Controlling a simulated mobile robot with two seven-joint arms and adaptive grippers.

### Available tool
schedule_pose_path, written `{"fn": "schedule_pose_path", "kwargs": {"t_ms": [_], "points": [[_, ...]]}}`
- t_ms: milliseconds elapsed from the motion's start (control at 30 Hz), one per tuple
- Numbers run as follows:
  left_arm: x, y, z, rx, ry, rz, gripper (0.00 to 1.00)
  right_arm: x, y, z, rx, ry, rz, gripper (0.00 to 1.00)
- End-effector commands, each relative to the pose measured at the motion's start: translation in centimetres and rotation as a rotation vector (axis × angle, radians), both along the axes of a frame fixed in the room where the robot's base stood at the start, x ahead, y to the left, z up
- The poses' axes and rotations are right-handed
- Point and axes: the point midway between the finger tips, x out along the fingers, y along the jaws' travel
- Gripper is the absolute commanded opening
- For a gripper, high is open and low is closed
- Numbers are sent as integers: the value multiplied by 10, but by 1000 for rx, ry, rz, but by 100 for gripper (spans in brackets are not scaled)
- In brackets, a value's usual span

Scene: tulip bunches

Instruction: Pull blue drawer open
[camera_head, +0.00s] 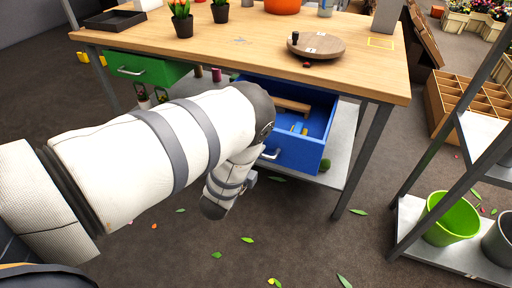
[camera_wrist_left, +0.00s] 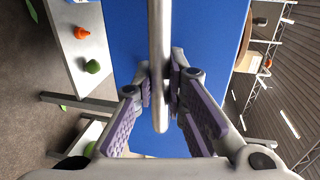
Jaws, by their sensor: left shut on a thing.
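The blue drawer (camera_head: 297,152) under the wooden table stands pulled out, and its inside shows in the head view. A wooden piece and small yellow and blue items lie in it. My left arm reaches across from the left to the drawer front and hides part of it. In the left wrist view, my left gripper (camera_wrist_left: 163,88) is shut on the grey bar handle (camera_wrist_left: 159,40) of the drawer, with the blue front (camera_wrist_left: 215,35) filling the middle behind it. The handle (camera_head: 271,154) also shows in the head view. My right gripper is in neither view.
The wooden table (camera_head: 240,50) carries potted tulips (camera_head: 182,22), a black tray (camera_head: 115,20) and a round board (camera_head: 316,46). A green drawer (camera_head: 140,69) is at the left. A shelf with a green bucket (camera_head: 447,218) stands right. Floor before the drawer is clear except for leaves.

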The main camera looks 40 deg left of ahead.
Motion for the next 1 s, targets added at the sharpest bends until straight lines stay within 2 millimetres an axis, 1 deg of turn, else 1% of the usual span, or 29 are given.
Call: {"fn": "schedule_pose_path", "kwargs": {"t_ms": [233, 567, 600, 667, 933, 1000], "points": [[-5, -1, 1, 1, -3, 0, 0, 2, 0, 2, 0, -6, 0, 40], [-5, -1, 1, 0, -2, 0, 0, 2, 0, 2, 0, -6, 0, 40], [-5, -1, 1, 0, -2, 0, 19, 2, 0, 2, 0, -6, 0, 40], [-5, -1, 1, 0, -2, 0, 32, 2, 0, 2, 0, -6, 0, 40], [-5, -1, 0, 0, -2, 0, 33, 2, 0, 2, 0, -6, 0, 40], [-8, -2, 1, 0, 0, 0, 33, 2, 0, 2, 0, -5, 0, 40]]}}
